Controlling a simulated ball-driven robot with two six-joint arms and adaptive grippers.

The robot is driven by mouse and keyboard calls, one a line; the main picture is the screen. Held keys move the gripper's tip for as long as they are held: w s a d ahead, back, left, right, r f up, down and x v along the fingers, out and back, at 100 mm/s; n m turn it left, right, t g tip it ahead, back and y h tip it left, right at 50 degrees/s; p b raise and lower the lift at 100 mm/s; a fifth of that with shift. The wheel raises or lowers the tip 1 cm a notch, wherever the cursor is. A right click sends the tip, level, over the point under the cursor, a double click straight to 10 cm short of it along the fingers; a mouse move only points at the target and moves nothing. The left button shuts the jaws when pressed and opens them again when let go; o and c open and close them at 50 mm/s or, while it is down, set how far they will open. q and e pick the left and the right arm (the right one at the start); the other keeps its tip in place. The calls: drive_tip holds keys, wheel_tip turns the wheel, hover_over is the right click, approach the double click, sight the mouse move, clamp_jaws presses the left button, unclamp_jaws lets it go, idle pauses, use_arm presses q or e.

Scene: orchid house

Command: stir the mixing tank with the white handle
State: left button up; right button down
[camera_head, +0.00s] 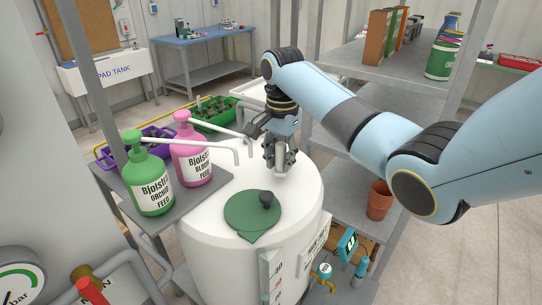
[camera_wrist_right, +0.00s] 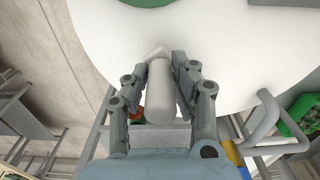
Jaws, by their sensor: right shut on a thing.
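The white mixing tank (camera_head: 200,232) stands in the middle of the head view. Its round green lid (camera_head: 240,214) with a dark knob lies on top. My right gripper (camera_head: 281,168) is over the tank's back right rim and points down. It is shut on the white handle (camera_wrist_right: 160,92), which shows between its fingers in the right wrist view. The handle's lower end is hidden. The tank's white top (camera_wrist_right: 205,35) fills the upper part of that view. My left gripper is not in view.
A green pump bottle (camera_head: 148,182) and a pink pump bottle (camera_head: 191,158) stand on a grey shelf left of the tank, their spouts reaching over it. A terracotta pot (camera_head: 379,200) sits on a shelf at right. A shelf with boxes (camera_head: 376,45) stands behind my right arm.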

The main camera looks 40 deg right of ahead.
drive_tip(key=d, duration=0.1)
drive_tip(key=s+d, duration=0.1)
drive_tip(key=d, duration=0.1)
drive_tip(key=shift+s+r, duration=0.1)
drive_tip(key=shift+s, duration=0.05)
drive_tip(key=shift+d, duration=0.3)
drive_tip(key=shift+w+d, duration=0.3)
drive_tip(key=shift+d, duration=0.65)
drive_tip(key=shift+w+d, duration=0.3)
drive_tip(key=shift+d, duration=0.6)
drive_tip(key=c, duration=1.3)
unclamp_jaws()
drive_tip(key=shift+s+a, duration=0.1)
drive_tip(key=shift+c, duration=0.2)
drive_tip(key=o, duration=1.3)
drive_tip(key=shift+o, duration=0.2)
